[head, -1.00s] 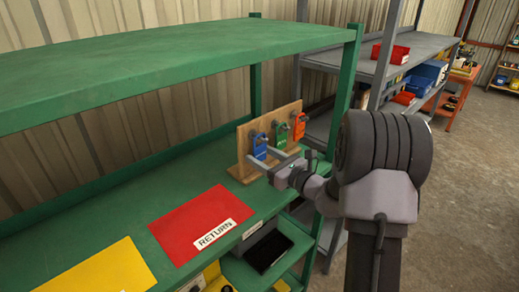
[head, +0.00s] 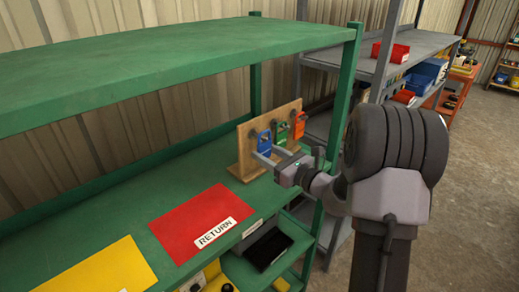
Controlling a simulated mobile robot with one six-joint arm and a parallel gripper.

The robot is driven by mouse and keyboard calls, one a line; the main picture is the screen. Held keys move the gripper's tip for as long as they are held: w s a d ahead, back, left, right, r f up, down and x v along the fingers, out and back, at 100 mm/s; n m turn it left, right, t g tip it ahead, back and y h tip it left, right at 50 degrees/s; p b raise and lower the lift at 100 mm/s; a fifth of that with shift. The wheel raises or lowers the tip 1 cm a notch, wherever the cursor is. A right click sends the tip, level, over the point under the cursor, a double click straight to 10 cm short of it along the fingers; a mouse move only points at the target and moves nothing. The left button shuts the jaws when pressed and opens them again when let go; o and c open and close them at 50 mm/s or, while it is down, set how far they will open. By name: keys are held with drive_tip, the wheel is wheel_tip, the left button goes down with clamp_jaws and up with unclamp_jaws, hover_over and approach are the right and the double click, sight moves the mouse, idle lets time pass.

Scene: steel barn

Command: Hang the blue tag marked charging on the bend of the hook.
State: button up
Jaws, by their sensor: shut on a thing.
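The blue tag (head: 264,143) is at the left end of the wooden hook board (head: 245,160) on the green shelf. My gripper (head: 267,158) is shut on the blue tag, its fingers reaching in from the lower right. The hook behind the blue tag is mostly hidden, so I cannot tell whether the tag's hole is around its bend. A green tag (head: 281,134) and an orange tag (head: 299,124) are on the board to the right, at their own hooks. The writing on the tags is too small to read.
A red mat marked RETURN (head: 190,218) and a yellow mat (head: 105,272) lie on the green shelf (head: 150,205) to the left. A green upright (head: 345,115) stands right of the board, and the upper shelf (head: 170,65) overhangs. Grey shelving with red bins (head: 392,54) stands behind.

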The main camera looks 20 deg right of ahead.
sight(265, 153)
drive_tip(key=shift+b+v, duration=0.6)
drive_tip(key=shift+v, duration=2)
